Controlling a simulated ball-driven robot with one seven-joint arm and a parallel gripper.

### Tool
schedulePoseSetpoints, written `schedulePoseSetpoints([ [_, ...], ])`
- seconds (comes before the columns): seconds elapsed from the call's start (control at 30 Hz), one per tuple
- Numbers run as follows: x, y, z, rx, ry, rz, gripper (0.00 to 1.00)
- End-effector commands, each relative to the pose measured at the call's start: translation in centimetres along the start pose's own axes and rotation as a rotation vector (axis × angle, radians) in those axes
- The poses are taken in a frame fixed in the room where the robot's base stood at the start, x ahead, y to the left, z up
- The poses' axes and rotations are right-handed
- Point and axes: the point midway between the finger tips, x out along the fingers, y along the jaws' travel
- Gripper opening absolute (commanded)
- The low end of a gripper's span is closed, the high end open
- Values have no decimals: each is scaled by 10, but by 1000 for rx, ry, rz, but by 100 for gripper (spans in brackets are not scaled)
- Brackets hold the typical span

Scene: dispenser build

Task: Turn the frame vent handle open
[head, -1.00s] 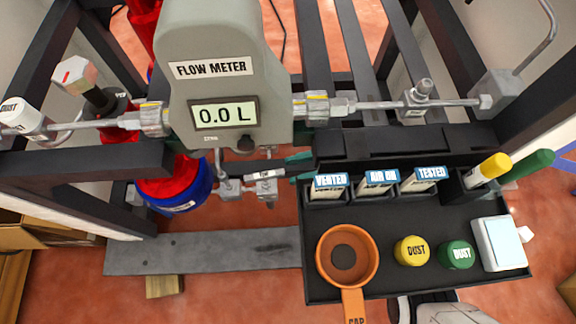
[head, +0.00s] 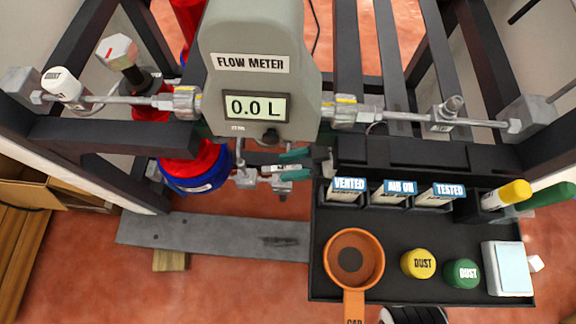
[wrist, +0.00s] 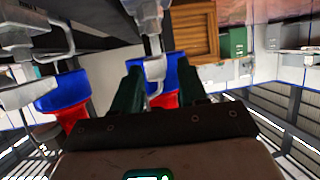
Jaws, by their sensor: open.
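Under the flow meter (head: 262,75), small metal valve fittings (head: 246,178) hang from the frame in the head view. A fitting with a small white tag (head: 280,168) sits among them; I cannot read the tag or tell for sure that it is the vent handle. My gripper (head: 291,164) shows as two green fingers at the right of this fitting, partly over it. In the wrist view my gripper (wrist: 158,70) is open, its green fingers on either side of a hanging grey metal handle (wrist: 155,67). I cannot tell whether they touch it.
A black tray (head: 400,290) at the right holds an orange cup (head: 354,258), a yellow dust cap (head: 418,263) and a green dust cap (head: 462,273). A red and blue cylinder (head: 192,170) stands left of the valves. Dark frame bars (head: 115,137) surround the space.

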Motion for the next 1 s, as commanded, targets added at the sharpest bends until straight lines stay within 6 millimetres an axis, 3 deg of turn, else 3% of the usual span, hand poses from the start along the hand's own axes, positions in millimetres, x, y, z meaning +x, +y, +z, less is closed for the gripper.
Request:
schedulePoseSetpoints([
  [0.13,10,0,1,0,0,1,43],
  [0.43,11,0,0,0,0,1,43],
  [0.87,11,0,0,0,0,1,2],
  [1.0,11,0,0,0,0,1,0],
])
